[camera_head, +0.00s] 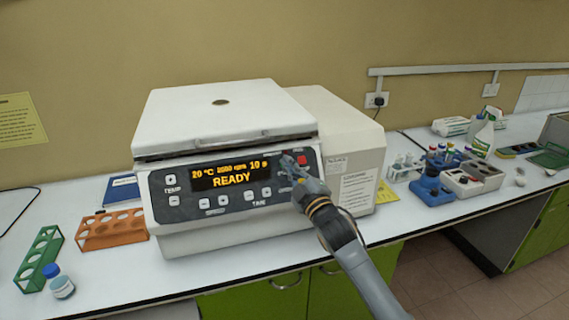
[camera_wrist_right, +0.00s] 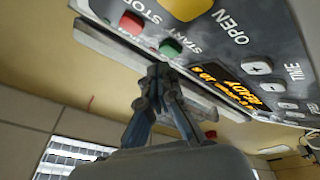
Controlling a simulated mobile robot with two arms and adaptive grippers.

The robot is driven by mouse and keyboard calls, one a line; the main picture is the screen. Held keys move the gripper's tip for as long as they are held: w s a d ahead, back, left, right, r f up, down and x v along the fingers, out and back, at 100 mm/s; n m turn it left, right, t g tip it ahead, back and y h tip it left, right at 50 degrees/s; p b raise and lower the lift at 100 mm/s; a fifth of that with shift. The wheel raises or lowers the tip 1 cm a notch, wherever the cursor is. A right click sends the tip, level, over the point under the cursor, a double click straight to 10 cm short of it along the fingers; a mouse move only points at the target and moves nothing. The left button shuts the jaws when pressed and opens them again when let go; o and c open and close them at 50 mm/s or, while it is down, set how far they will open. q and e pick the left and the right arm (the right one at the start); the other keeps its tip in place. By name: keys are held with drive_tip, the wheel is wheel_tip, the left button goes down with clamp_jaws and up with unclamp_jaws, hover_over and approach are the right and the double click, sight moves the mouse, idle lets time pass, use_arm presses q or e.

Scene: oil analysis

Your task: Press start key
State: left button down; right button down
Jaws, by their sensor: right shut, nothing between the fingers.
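The white centrifuge (camera_head: 225,120) stands on the bench with its lid shut. Its dark front panel has an orange display (camera_head: 231,177) that reads READY. In the right wrist view the green start key (camera_wrist_right: 171,47) sits beside the START label, next to the red stop key (camera_wrist_right: 131,23). My right gripper (camera_head: 288,160) is shut and empty, its tips at the panel's upper right. In the wrist view its fingertips (camera_wrist_right: 160,70) are very close to the green key; I cannot tell whether they touch. In the head view the gripper hides the start key. My left gripper is not in view.
To the right are blue tube holders (camera_head: 432,190), a grey box and a spray bottle (camera_head: 484,135).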

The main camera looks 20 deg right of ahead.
drive_tip(key=shift+w+f, duration=0.1)
drive_tip(key=shift+f, duration=0.05)
idle(0.7)
drive_tip(key=shift+w+f, duration=0.1)
drive_tip(key=shift+w, duration=0.15)
drive_tip(key=shift+w+f+b, duration=0.2)
drive_tip(key=shift+w+b, duration=0.1)
drive_tip(key=shift+b, duration=0.2)
idle(0.5)
idle(0.3)
drive_tip(key=shift+s+r+p, duration=0.4)
drive_tip(key=shift+s+p, duration=0.1)
drive_tip(key=shift+p, duration=0.2)
drive_tip(key=shift+s, duration=0.2)
drive_tip(key=shift+r, duration=0.1)
